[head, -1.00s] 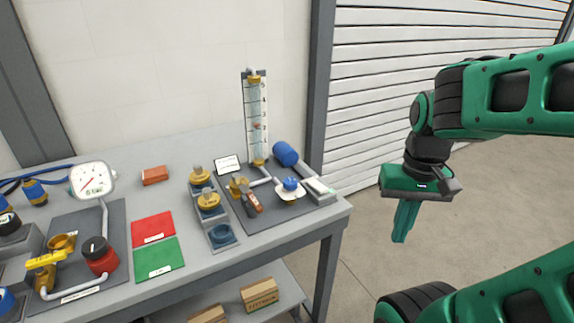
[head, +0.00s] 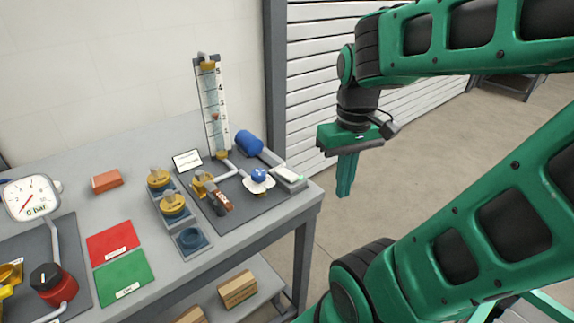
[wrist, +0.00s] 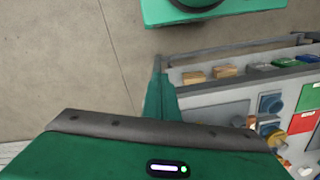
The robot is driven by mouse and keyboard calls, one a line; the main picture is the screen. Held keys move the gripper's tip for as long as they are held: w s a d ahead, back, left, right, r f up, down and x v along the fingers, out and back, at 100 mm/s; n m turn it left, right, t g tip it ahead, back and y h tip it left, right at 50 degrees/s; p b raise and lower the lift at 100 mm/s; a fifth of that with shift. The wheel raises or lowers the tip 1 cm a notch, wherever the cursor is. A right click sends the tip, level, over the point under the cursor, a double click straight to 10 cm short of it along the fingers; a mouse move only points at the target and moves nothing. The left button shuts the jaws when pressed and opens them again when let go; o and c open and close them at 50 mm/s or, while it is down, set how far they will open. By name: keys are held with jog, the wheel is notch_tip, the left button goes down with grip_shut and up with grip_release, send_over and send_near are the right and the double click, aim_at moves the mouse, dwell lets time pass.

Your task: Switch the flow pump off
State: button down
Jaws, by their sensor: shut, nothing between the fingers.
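The flow station stands at the bench's right end. A blue pump motor (head: 249,143) lies behind a small grey box with a pale top and a green mark (head: 288,176), which may be its switch; its setting is too small to tell. A tall scaled flow tube (head: 213,110) stands at the back, with a small reddish float inside partway up. A blue-handled valve (head: 258,176) sits in front of the motor. My gripper (head: 345,192) is shut and empty, pointing down, off the bench's right end. Its fingers also show in the wrist view (wrist: 158,92).
A brass valve with a tagged dark handle (head: 212,191) sits left of the blue valve. Brass pieces (head: 172,205) stand in a grey rack. Red (head: 112,242) and green (head: 123,276) mats and a gauge (head: 30,198) are farther left. The floor right of the bench is clear.

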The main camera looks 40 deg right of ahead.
jog(key=w+r+n+g, duration=0.1)
jog(key=w+r+n, duration=0.5)
jog(key=w+n, duration=0.6)
notch_tip(320, 180, up, 2)
jog(key=n, duration=1)
send_over(289, 176)
jog(key=w, duration=0.3)
jog(key=shift+s+g, duration=0.2)
jog(key=shift+g, duration=0.1)
jog(key=shift+d, duration=0.1)
jog(key=f, duration=0.4)
jog(key=s+f, duration=0.1)
jog(key=f, duration=0.4)
jog(key=s+f, duration=0.1)
jog(key=f, duration=0.3)
jog(key=shift+s+f, duration=0.1)
jog(key=shift+f, duration=0.3)
jog(key=shift+f, duration=0.1)
